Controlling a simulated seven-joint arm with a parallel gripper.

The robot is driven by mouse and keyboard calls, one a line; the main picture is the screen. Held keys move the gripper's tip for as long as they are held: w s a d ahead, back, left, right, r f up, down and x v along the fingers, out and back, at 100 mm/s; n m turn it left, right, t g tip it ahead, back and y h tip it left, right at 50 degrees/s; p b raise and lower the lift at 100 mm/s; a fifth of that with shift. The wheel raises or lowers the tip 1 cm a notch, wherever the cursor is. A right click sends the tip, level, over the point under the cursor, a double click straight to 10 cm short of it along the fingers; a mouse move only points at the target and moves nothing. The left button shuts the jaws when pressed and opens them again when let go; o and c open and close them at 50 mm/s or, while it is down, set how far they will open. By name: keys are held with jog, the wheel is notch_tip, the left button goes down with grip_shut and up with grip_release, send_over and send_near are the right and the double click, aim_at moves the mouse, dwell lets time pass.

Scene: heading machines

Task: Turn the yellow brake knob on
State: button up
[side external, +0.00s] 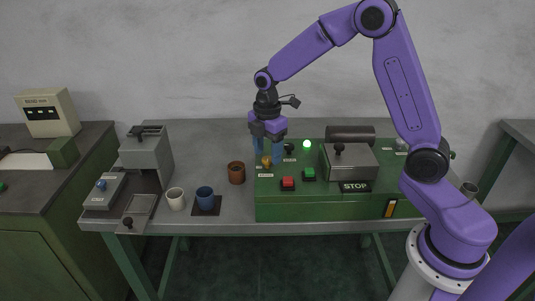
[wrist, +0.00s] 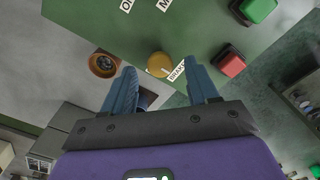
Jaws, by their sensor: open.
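The yellow brake knob (side external: 266,161) sits on the left part of the green machine panel (side external: 330,206). In the wrist view the round yellow knob (wrist: 159,63) has a white BRAKE label beside it. My gripper (side external: 268,156) points down over the knob, its blue fingers apart. In the wrist view my gripper (wrist: 162,77) is open and empty, with the knob seen between and slightly beyond the fingertips. I cannot tell how far above the knob the tips are, or which way the knob is turned.
A red button (side external: 288,183) and a green button (side external: 309,173) sit right of the knob. A dark knob (side external: 289,149) and a lit green lamp (side external: 307,144) are behind. A brown cup (side external: 236,172) stands just left of the panel, with a blue cup (side external: 205,198) farther left.

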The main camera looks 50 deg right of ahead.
jog(key=shift+f, duration=0.8)
jog(key=c, duration=1)
jog(key=shift+c, duration=0.2)
